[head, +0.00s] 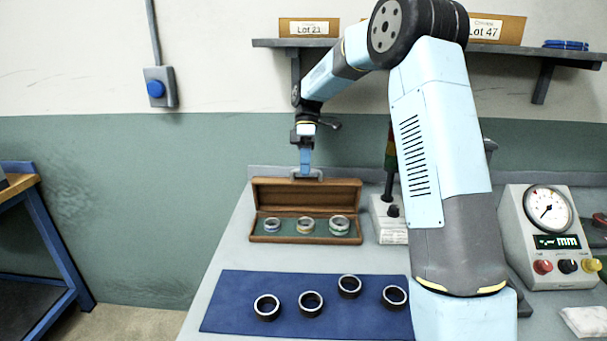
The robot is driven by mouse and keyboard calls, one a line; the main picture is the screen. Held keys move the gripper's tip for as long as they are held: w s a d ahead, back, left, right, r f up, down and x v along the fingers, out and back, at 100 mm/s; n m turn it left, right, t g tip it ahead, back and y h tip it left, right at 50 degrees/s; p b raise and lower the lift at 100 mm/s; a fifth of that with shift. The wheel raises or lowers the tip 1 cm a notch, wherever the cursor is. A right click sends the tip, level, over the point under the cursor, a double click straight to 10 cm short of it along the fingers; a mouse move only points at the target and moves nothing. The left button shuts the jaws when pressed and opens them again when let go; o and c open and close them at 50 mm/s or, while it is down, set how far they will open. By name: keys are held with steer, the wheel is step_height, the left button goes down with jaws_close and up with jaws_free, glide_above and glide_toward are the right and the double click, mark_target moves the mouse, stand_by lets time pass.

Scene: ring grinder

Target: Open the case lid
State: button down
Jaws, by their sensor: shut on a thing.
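The wooden case (297,240) stands on the grey bench, with a green lining and several rings in a row inside it. Its lid (340,192) is raised at the back, standing about upright, and the inside of the case is visible. A pale handle (318,174) shows at the lid's top edge. My gripper (306,172) points down at this edge and is shut on the handle. The fingertips are small in the picture and the exact grip is partly hidden.
A blue mat (240,306) with several dark rings (311,303) lies in front of the case. A gauge box (548,235) stands at the right. A grey device (387,222) stands just right of the case. A shelf (275,43) runs above.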

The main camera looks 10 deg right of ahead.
mark_target(302, 178)
steer(key=shift+w+d+f, duration=0.15)
steer(key=shift+w+f, duration=0.1)
steer(key=shift+w, duration=0.3)
steer(key=shift+w+d+f, duration=0.15)
steer(key=shift+w+f, duration=0.05)
steer(key=shift+w, duration=0.35)
steer(key=shift+w+a, duration=0.1)
steer(key=shift+w, duration=0.25)
steer(key=shift+a, duration=0.2)
steer(key=c, duration=1.4)
jaws_free()
steer(key=shift+w+a, duration=0.1)
steer(key=shift+w, duration=0.05)
steer(key=shift+o, duration=1.2)
steer(key=shift+r, duration=0.1)
steer(key=shift+d+r, duration=0.1)
steer(key=shift+d, duration=0.1)
